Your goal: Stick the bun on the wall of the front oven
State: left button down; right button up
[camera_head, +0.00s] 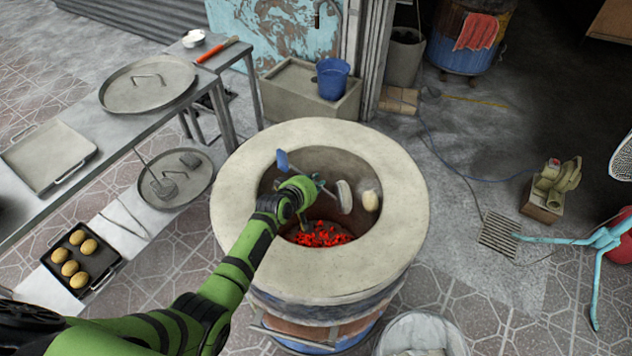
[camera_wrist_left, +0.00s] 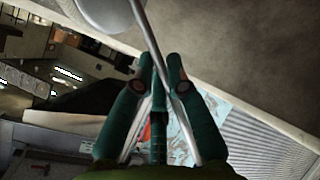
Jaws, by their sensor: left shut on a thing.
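The front oven (camera_head: 405,165) is a round stone barrel with red coals glowing at the bottom. My left gripper (camera_head: 306,189) is inside its mouth, shut on the thin shaft of a tool with a blue end (camera_head: 282,160) and a pale round pad (camera_head: 344,196). In the left wrist view, the gripper (camera_wrist_left: 165,80) clasps this shaft (camera_wrist_left: 150,38), and the pad (camera_wrist_left: 103,12) shows at the top. A pale bun (camera_head: 371,200) is at the oven's right inner wall, just right of the pad; I cannot tell whether they touch. My right gripper is not in view.
Several browner buns lie on a dark tray (camera_head: 58,277) at the left. A grey table (camera_head: 128,131) holds pans and a lid. A blue bucket (camera_head: 332,78) stands behind the oven, and a pale round container (camera_head: 425,332) in front.

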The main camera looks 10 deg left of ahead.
pick_arm(q)
notch_tip(320, 180, up, 16)
jog(key=a+p, duration=0.1)
jog(key=p, duration=0.8)
jog(key=shift+s+a+p, duration=0.2)
jog(key=shift+s+p, duration=0.1)
dwell(0.5)
